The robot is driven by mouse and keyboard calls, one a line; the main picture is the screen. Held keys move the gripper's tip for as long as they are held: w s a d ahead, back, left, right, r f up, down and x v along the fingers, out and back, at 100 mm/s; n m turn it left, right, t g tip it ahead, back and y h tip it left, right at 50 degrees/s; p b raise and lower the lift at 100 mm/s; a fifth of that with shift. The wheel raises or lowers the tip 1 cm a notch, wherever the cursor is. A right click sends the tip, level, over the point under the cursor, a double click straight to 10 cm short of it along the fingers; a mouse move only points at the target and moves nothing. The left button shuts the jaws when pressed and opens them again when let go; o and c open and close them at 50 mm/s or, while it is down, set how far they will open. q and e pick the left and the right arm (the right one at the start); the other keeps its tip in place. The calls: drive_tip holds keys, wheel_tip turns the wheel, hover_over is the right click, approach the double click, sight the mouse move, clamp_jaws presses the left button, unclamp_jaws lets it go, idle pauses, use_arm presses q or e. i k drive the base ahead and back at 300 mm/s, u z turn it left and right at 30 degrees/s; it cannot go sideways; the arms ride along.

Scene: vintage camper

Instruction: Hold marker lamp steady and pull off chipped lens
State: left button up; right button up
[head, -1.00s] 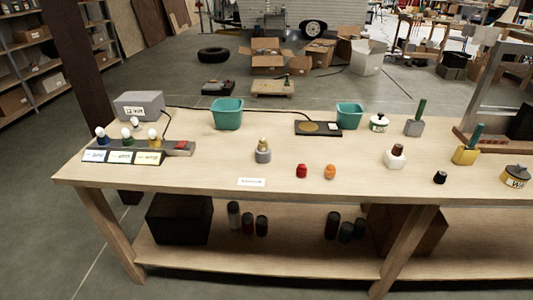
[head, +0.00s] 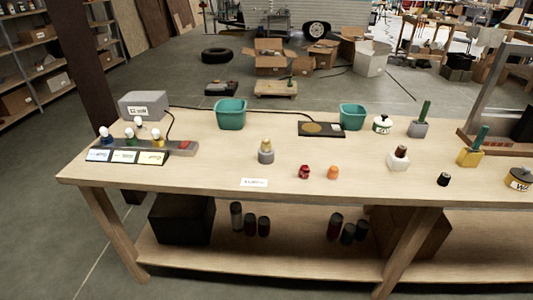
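A small lamp with a grey round base (head: 266,157) and a yellowish top (head: 265,145) stands upright near the middle of the workbench. It looks like the marker lamp; any chip in its top is too small to tell. A red lens-like cap (head: 304,172) and an orange one (head: 333,173) sit side by side on the bench to its right. A white label card (head: 254,182) lies in front of the lamp. Neither of my grippers is in view.
The workbench (head: 210,172) has clear room around the lamp. A bulb test board (head: 125,156) and grey box (head: 142,105) stand at left. Two teal bins (head: 230,114) (head: 352,116) and a dark pad (head: 310,129) are behind. Small pots and jars stand at right.

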sight(265, 144)
drive_tip(key=z, duration=0.5)
drive_tip(key=i, duration=1.05)
drive_tip(key=u, duration=0.15)
